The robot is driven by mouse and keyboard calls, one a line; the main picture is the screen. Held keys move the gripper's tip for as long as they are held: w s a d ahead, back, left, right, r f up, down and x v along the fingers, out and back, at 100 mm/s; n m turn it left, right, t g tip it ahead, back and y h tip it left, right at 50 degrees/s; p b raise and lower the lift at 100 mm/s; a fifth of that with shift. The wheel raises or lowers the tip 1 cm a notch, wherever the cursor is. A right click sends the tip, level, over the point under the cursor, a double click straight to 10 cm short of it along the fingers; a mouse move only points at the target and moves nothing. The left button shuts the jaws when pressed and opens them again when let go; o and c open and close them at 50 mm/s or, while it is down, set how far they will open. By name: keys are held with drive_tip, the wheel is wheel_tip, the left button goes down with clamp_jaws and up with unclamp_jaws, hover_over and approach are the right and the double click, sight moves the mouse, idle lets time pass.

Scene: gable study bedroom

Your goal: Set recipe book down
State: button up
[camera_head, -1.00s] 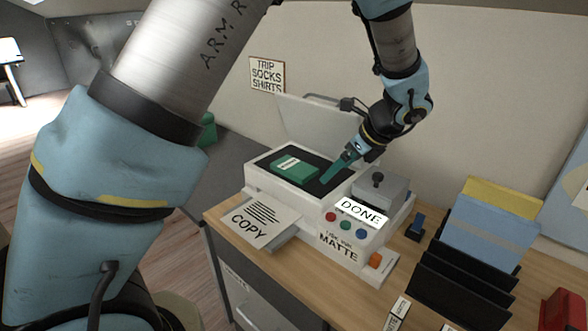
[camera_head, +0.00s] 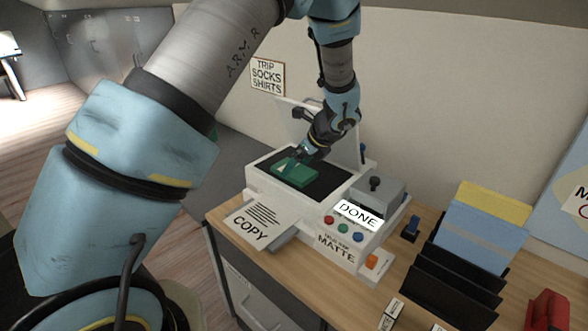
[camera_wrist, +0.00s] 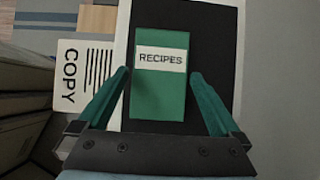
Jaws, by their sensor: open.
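The recipe book (camera_head: 297,172) is green with a white label and lies flat on the dark glass of the copier (camera_head: 330,181). In the wrist view the recipe book (camera_wrist: 161,88) shows the word RECIPES between my fingers. My gripper (camera_head: 299,157) is open just above the book, with one finger (camera_wrist: 114,88) on each side and a gap to the book on both sides. The head view hides part of the book behind my gripper. The copier lid is raised behind my arm.
A COPY sheet (camera_head: 257,222) rests on the output tray at the copier's left front. A lit DONE panel (camera_head: 358,215) and coloured buttons are on its right. A black rack with folders (camera_head: 482,235) stands right on the wooden desk (camera_head: 300,268).

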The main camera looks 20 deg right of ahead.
drive_tip(key=shift+w+a+f, duration=0.1)
drive_tip(key=shift+w+f, duration=0.1)
drive_tip(key=shift+f, duration=0.2)
drive_tip(key=c, duration=1.3)
drive_tip(key=shift+o, duration=0.2)
drive_tip(key=shift+r, duration=0.1)
